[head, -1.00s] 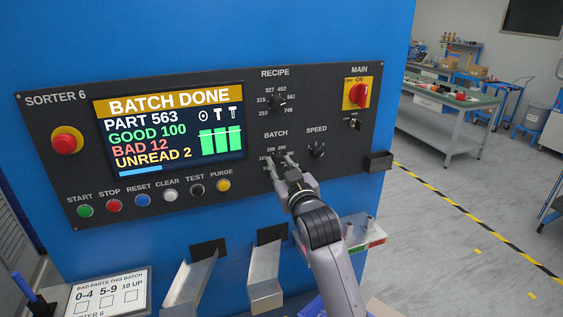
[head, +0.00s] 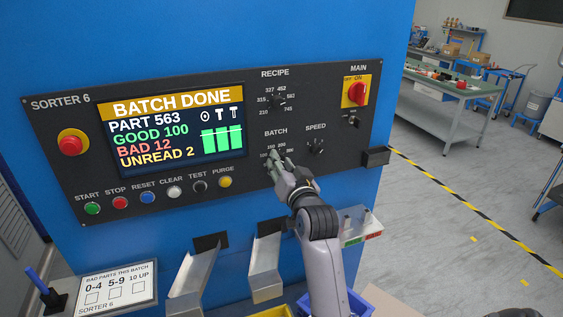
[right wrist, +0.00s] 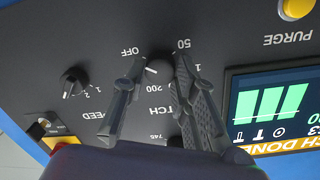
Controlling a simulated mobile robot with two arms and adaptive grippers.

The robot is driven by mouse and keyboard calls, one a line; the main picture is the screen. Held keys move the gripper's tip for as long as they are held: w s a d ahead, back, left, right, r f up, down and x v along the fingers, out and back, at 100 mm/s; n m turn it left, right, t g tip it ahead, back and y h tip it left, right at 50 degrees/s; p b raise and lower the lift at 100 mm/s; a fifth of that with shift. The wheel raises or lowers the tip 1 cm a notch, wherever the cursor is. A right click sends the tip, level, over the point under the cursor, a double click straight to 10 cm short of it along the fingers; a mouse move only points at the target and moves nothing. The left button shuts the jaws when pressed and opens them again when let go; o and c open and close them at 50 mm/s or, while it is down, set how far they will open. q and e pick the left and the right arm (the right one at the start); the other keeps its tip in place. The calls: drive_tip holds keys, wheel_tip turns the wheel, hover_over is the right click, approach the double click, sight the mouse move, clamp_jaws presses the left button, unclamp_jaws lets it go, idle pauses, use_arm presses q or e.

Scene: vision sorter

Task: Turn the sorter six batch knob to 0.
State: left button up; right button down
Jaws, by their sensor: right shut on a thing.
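The sorter's black panel carries the batch knob, a small round black knob (right wrist: 159,62) with a white pointer mark. In the right wrist view, where the lettering is upside down, the mark points left, between the OFF and 200 labels. OFF and 50 are readable; I see no 0 label. My right gripper (head: 274,160) is at the batch dial, its two fingers on either side of the knob and shut on it. In the head view the gripper hides most of the knob. My left gripper is not in view.
The speed knob (head: 317,148) is close to the right of the batch dial, and the recipe knob (head: 278,103) is above. A red main switch (head: 356,93) is at the upper right. Metal chutes (head: 266,268) stick out below. A small black box (head: 376,157) juts from the panel's right edge.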

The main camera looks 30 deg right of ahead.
drive_tip(key=shift+f, duration=0.2)
drive_tip(key=c, duration=1.7)
unclamp_jaws()
drive_tip(key=o, duration=0.4)
drive_tip(key=shift+r, duration=0.15)
drive_tip(key=shift+s, duration=0.1)
drive_tip(key=v, duration=1.1)
drive_tip(key=shift+s+a+r, duration=0.1)
drive_tip(key=shift+s+a, duration=0.05)
drive_tip(key=shift+s, duration=0.2)
